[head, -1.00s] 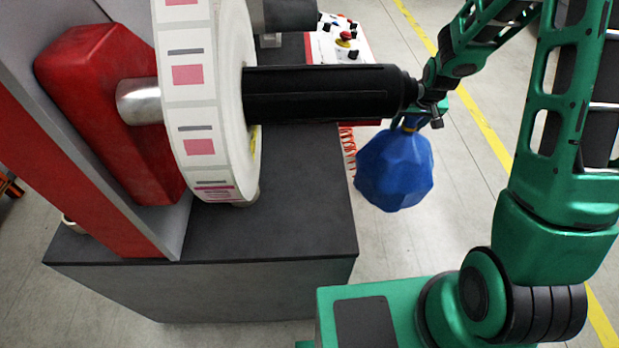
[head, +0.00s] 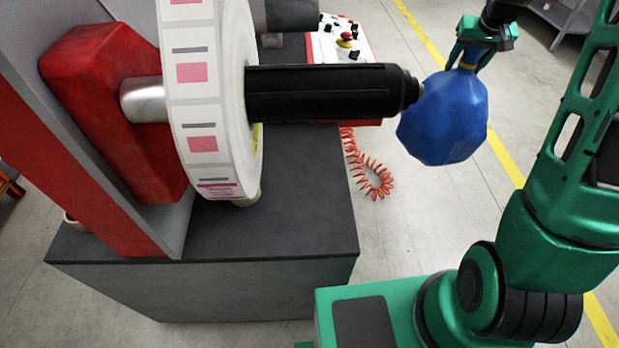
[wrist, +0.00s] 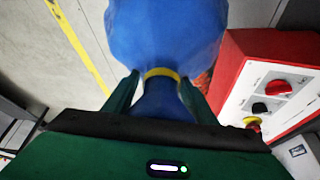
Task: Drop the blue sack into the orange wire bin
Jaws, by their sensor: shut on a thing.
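The blue sack (head: 443,118) hangs from my gripper (head: 468,58), to the right of the tip of the black spindle in the head view. My gripper is shut on the sack's neck, near its yellow tie. In the wrist view the sack (wrist: 165,35) fills the top middle, with a gripper finger on each side of the neck. The sack's left edge is close to the spindle tip; I cannot tell whether they touch. The orange wire bin is not in view.
The black spindle (head: 320,92) carries a label roll (head: 205,110) and juts right from the red housing (head: 105,110). A control panel (head: 340,42) stands behind, with a coiled red hose (head: 375,180) below. A dark bench top (head: 290,200) lies under the roll.

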